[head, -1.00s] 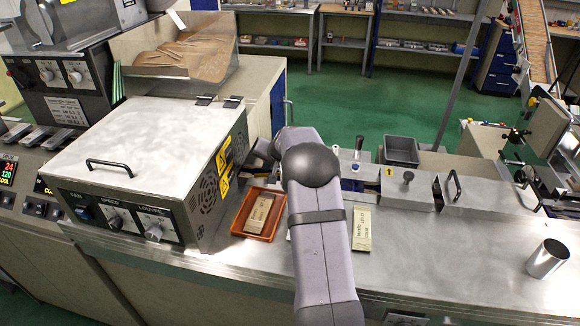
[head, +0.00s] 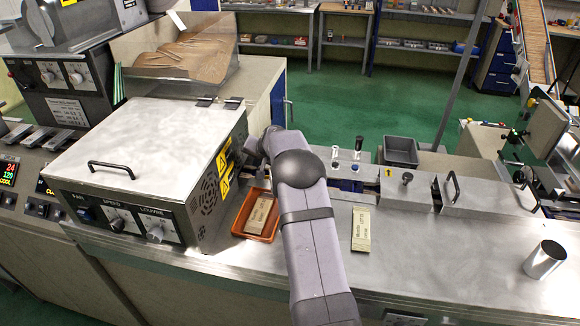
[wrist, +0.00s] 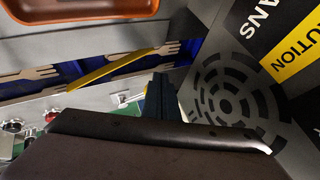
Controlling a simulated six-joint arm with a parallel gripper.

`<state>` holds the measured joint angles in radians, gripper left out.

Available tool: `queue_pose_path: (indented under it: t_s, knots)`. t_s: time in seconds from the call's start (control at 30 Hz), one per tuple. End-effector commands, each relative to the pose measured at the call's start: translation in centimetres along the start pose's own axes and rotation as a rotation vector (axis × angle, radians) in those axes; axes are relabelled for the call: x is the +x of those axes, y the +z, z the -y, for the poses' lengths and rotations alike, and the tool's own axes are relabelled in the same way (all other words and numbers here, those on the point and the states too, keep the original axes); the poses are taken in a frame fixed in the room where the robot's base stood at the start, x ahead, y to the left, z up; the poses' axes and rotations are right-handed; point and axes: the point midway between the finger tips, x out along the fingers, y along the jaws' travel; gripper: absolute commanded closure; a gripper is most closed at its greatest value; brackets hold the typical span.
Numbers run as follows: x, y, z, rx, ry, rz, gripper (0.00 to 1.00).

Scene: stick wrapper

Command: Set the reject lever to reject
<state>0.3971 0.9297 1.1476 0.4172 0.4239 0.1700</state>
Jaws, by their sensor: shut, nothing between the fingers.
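I cannot tell for sure which control is the reject lever. Two small upright levers stand beyond my arm in the head view: one with a pale knob (head: 335,151) and one with a dark knob (head: 359,144). My gripper's dark fingers (wrist: 160,97) are together and empty in the wrist view, close to the round louvre (wrist: 232,100) of the metal housing. In the head view my arm hides most of the gripper. Small red and white knobs (wrist: 14,125) show at the wrist view's lower left.
The metal housing (head: 150,150) with a fan switch and dials stands left of my arm. An orange tray (head: 266,233) holding a wrapped pack lies beside it.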

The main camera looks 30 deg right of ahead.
Motion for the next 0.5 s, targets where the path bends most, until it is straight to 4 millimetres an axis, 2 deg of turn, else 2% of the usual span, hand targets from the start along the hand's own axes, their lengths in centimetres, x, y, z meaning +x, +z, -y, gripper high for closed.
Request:
queue_pose_path:
  t_s: [0.5]
  knots:
    - [-0.01,-0.56,-0.72,0.002,0.000,-0.003,1.00]
